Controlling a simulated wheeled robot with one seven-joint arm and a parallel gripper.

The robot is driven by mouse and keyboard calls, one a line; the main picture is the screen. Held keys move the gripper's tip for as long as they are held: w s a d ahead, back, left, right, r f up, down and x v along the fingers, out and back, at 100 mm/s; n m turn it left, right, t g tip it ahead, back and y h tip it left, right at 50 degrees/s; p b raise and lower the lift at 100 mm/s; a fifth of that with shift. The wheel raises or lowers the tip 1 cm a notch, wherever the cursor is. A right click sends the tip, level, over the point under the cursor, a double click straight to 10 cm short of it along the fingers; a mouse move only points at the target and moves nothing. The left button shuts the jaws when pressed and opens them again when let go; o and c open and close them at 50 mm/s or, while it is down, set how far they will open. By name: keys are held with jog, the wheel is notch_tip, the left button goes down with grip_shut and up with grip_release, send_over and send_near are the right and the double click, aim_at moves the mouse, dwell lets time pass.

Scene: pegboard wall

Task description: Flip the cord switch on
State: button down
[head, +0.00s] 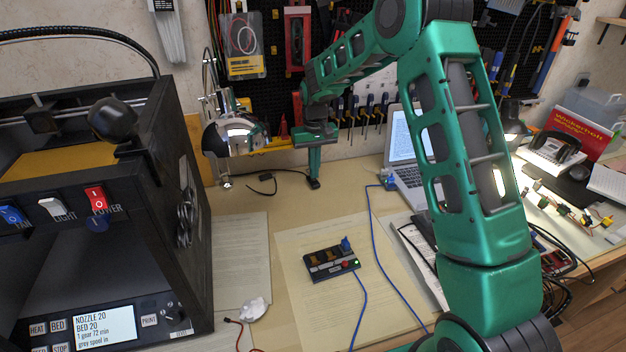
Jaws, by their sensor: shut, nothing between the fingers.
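A thin black cord (285,171) lies on the bench at the back, near the foot of the wall. A desk lamp with a chrome shade (236,137) stands left of the gripper; I cannot see a lit bulb.
A black 3D printer (190,200) with coloured rocker switches fills the left. A small control box (331,264) with a blue cable lies on paper in front. A laptop (408,170) stands to the right. A pegboard (275,45) of tools hangs behind.

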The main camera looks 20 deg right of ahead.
jog(key=shift+f, duration=0.6)
dwell(0.3)
notch_tip(320, 180, up, 7)
dwell(1.0)
